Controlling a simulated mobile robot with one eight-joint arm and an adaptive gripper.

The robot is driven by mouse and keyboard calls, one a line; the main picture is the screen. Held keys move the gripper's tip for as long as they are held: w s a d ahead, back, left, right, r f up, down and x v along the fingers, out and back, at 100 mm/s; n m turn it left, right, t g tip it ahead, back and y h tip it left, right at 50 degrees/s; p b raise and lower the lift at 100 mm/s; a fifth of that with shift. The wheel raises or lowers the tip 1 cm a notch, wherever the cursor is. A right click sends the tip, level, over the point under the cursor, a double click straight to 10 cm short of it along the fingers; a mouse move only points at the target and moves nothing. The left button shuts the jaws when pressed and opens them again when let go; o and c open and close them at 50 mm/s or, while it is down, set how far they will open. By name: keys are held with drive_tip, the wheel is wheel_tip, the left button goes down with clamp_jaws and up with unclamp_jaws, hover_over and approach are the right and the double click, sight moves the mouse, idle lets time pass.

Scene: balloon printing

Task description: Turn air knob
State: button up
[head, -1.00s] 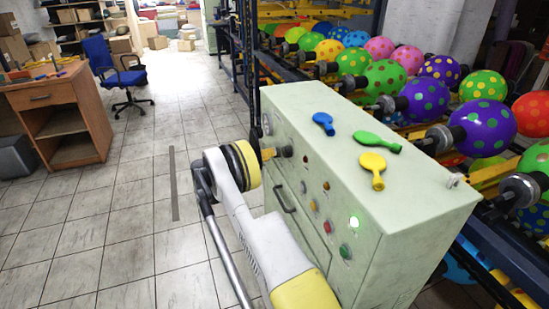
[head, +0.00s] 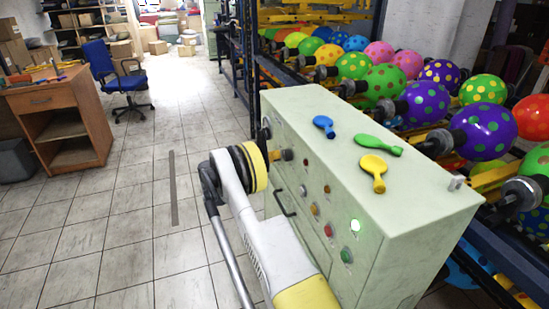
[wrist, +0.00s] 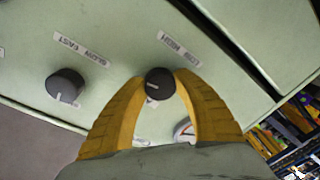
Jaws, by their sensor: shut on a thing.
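A pale green control box (head: 408,205) stands right of centre in the head view, with my arm reaching to its front panel. In the wrist view the yellow fingers of my gripper (wrist: 160,85) are closed around a round dark knob (wrist: 159,86) with a pale pointer line. A second dark knob (wrist: 65,86) sits to its left, apart from the fingers. White labels (wrist: 180,48) appear upside down above the knobs; I cannot read them surely. In the head view my wrist hides much of the gripper and the held knob.
A round white gauge (wrist: 184,131) shows partly behind the right finger. Coloured buttons (head: 346,255) and a handle (head: 282,204) are on the panel. Flat balloons (head: 373,172) lie on the box top. A rack of inflated balloons (head: 478,127) stands behind; open floor lies left.

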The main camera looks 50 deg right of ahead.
drive_tip(key=shift+n, duration=0.3)
drive_tip(key=n, duration=0.4)
drive_tip(key=shift+n, duration=0.4)
drive_tip(key=n+y, duration=0.1)
drive_tip(key=n, duration=1)
drive_tip(key=shift+r+g+y, duration=0.1)
drive_tip(key=shift+g+y, duration=0.2)
drive_tip(key=shift+g, duration=0.1)
drive_tip(key=n, duration=0.5)
drive_tip(key=shift+g, duration=0.3)
drive_tip(key=shift+w, duration=0.1)
drive_tip(key=o, duration=1.2)
drive_tip(key=shift+d, duration=0.1)
